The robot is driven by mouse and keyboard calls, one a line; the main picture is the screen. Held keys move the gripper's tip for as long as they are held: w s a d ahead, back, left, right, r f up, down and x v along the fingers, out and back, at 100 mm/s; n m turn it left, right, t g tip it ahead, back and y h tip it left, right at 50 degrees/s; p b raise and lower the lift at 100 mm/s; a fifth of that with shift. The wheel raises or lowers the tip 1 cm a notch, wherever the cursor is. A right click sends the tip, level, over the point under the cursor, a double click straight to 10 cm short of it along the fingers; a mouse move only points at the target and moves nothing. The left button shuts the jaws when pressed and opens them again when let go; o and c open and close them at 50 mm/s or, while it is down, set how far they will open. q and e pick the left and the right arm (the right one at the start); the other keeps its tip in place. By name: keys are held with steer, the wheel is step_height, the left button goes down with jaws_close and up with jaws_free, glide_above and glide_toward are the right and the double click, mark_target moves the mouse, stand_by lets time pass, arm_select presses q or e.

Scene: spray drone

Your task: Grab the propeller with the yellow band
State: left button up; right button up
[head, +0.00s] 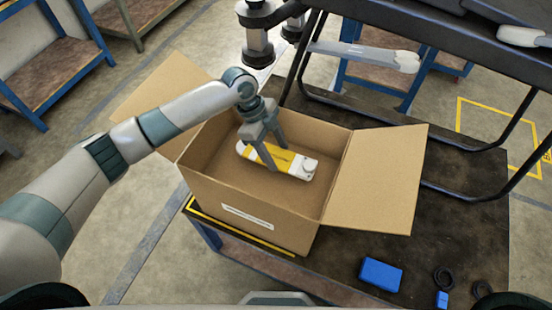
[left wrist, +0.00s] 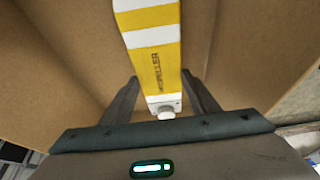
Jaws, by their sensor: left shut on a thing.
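The propeller with the yellow band (head: 301,165) is a long white piece with yellow bands and dark lettering. It is inside the open cardboard box (head: 383,180). My left gripper (head: 279,158) reaches down into the box from above, with its fingers on either side of the propeller, shut on it. In the left wrist view the propeller (left wrist: 158,68) runs between the two fingers, and the lettering on its yellow part reads "PROPELLER". I cannot tell whether it touches the box floor. My right gripper is in neither view.
The box stands on a dark-topped table (head: 335,262) with its flaps spread. A blue block (head: 381,274) and black rings (head: 443,278) lie at the front right. The drone's black frame (head: 485,90) with white arms is behind. Shelves (head: 55,75) stand at the far left.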

mark_target(276, 157)
arm_select(q)
step_height(276, 157, up, 5)
steer(key=shift+r+b, duration=0.1)
steer(key=shift+b, duration=0.65)
steer(key=shift+r, duration=0.4)
steer(key=shift+r, duration=0.1)
